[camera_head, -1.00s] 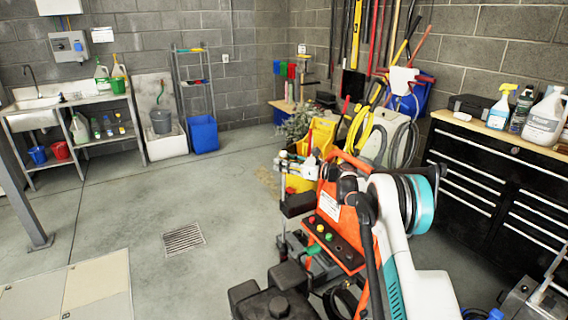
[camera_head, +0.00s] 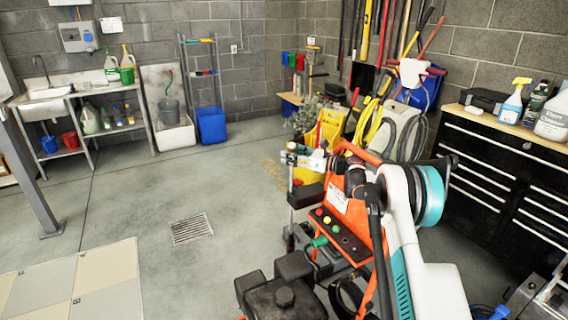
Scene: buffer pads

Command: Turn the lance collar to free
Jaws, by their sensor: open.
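An orange-framed machine (camera_head: 349,238) stands in the centre foreground, with a sloping panel of red, yellow and green knobs. A pale fitting with a small green part (camera_head: 304,160) shows at its upper left; it may be the lance end, but the collar and its setting are too small to make out. My white and teal arm reaches over the machine's right side. My gripper (camera_head: 356,177), dark and partly hidden by my arm, is open beside the orange frame, right of the pale fitting. I cannot tell whether it touches anything.
A black tool cabinet (camera_head: 489,190) with bottles on top stands at the right. A yellow bucket (camera_head: 331,125) and hoses are behind the machine. A sink bench (camera_head: 90,115) and a blue bin (camera_head: 211,125) are at the back left. The floor around the drain (camera_head: 191,228) is clear.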

